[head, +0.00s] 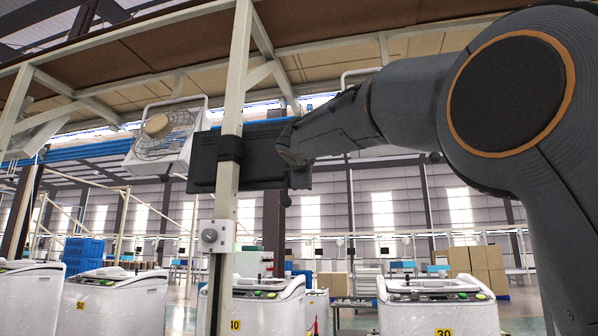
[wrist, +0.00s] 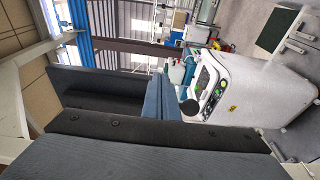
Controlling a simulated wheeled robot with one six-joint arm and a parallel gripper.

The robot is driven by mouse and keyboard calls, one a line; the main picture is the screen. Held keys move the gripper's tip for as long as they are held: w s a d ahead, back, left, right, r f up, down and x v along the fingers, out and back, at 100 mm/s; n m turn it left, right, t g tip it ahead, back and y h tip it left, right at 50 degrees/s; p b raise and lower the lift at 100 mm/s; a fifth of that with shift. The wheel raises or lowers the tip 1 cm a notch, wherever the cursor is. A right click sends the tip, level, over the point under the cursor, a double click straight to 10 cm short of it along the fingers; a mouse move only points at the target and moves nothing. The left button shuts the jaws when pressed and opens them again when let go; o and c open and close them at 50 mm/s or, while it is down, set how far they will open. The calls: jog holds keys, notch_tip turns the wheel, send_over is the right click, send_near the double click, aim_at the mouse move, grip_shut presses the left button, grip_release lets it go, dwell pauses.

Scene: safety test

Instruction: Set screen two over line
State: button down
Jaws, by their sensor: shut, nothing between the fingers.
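A dark flat screen (head: 258,153) hangs on a pale upright post (head: 236,110), strapped to it at mid-height. My gripper (head: 299,174) is at the screen's right edge, shut and empty. It overlaps that edge in the picture; I cannot tell whether they touch. In the wrist view, dark panels fill the left and bottom, and I cannot separate gripper from screen there. The line holds several white washing machines: one marked 50 (head: 112,300), one marked 40 (head: 262,305) below the screen, one marked 30 (head: 440,305) to the right. A washing machine (wrist: 235,85) also shows in the wrist view.
A caged fan (head: 163,138) is left of the screen. A small grey box with a round button (head: 217,237) is on the post below it. Overhead beams run above my arm. Blue crates (head: 83,255) and cardboard boxes (head: 478,265) stand farther back.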

jog(key=shift+w, duration=0.4)
jog(key=shift+r, duration=0.25)
dwell(0.4)
jog(key=shift+f, duration=0.1)
jog(key=s+d+b, duration=0.4)
jog(key=s+b, duration=0.1)
jog(key=s, duration=0.7)
jog(key=shift+s, duration=0.35)
jog(key=shift+f, duration=0.1)
